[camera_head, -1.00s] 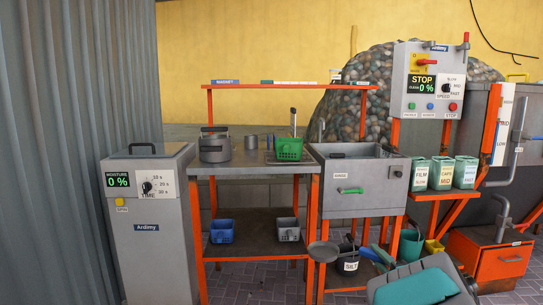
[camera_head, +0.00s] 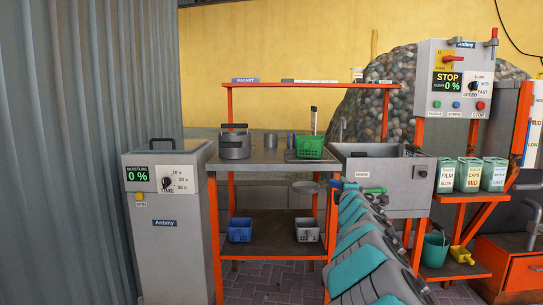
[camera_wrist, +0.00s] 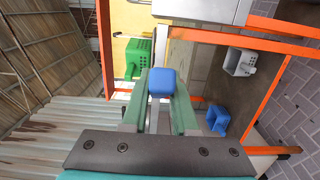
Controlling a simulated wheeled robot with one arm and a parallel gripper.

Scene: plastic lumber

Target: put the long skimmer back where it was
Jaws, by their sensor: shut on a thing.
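The long skimmer (camera_head: 307,187) shows as a shallow grey dish in the head view, in front of the orange-framed bench and below its top edge. My gripper (camera_head: 338,187) is just right of the dish, at the end of my arm, which reaches up from the lower right. In the wrist view my gripper (camera_wrist: 160,98) is shut on the skimmer's blue handle (camera_wrist: 162,82), whose end stands between the green fingers. The dish is not clear in the wrist view, and my fingers hide most of the handle in the head view.
The bench (camera_head: 262,158) carries a grey pot (camera_head: 234,147) and a green basket (camera_head: 310,147) with an upright handle in it. Above is an orange rail (camera_head: 300,85) with a "MAGNET" label (camera_head: 245,80). A grey sink (camera_head: 400,190) adjoins on the right. Blue (camera_head: 240,230) and grey (camera_head: 307,230) bins sit below.

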